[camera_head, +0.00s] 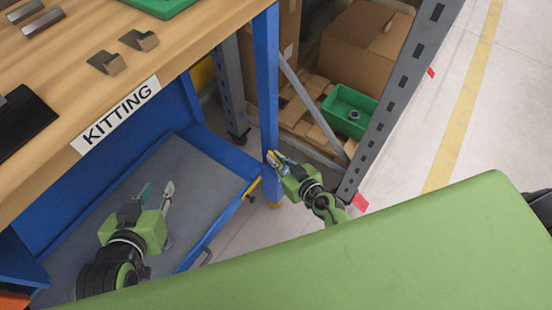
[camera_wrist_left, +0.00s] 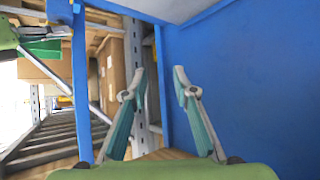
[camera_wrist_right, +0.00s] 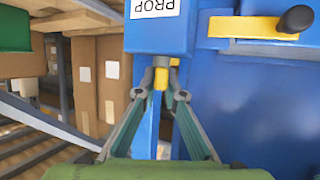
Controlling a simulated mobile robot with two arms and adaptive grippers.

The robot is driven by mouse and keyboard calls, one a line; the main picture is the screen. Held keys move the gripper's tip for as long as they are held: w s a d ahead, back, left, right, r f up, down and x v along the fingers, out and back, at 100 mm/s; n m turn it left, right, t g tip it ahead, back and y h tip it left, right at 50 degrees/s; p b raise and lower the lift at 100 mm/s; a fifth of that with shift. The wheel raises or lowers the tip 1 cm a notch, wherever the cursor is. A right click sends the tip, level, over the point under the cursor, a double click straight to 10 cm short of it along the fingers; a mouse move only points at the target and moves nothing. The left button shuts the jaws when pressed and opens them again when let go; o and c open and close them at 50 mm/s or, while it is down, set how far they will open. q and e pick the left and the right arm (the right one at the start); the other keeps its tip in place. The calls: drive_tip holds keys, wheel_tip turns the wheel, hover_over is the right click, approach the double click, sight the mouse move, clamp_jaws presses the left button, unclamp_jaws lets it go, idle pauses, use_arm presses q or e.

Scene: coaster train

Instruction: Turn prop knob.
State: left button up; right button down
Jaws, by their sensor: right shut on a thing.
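A blue box with a white PROP label (camera_wrist_right: 155,8) is at the top of the right wrist view. A yellow knob (camera_wrist_right: 159,75) sticks out below it. My right gripper (camera_wrist_right: 160,88) is shut on this knob, with its fingertips covering part of it. In the head view, my right gripper (camera_head: 275,157) is at the blue table leg (camera_head: 267,85), and the knob is mostly hidden there. My left gripper (camera_head: 157,188) is open and empty over the grey lower shelf; its parted fingers show in the left wrist view (camera_wrist_left: 157,80).
A yellow bar with a black knob (camera_wrist_right: 296,19) is on the blue panel to the right of the PROP box. The KITTING table (camera_head: 185,45) carries small metal parts. A rack (camera_head: 400,75) with cartons and a green bin (camera_head: 340,122) stands beyond the leg.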

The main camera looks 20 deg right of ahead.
drive_tip(key=shift+d+n+y, duration=0.1)
drive_tip(key=shift+n+y, duration=0.4)
drive_tip(key=shift+y, duration=0.1)
drive_tip(key=shift+n+g+y, duration=0.5)
drive_tip(key=shift+n+y, duration=0.2)
drive_tip(key=shift+w+n+y, duration=0.1)
drive_tip(key=shift+n+y, duration=0.2)
drive_tip(key=shift+y, duration=0.1)
drive_tip(key=shift+d+n+g+y, duration=0.15)
drive_tip(key=shift+n+g+y, duration=0.7)
drive_tip(key=shift+n, duration=0.25)
drive_tip(key=shift+n+g+y, duration=0.45)
drive_tip(key=shift+n+y, duration=0.05)
drive_tip(key=shift+y, duration=0.05)
use_arm(q)
drive_tip(key=shift+s+a+f+g, duration=0.25)
drive_tip(key=shift+s+f+g, duration=0.25)
drive_tip(key=shift+s+f, duration=0.15)
use_arm(e)
drive_tip(key=shift+n+g, duration=0.3)
drive_tip(key=shift+y, duration=0.4)
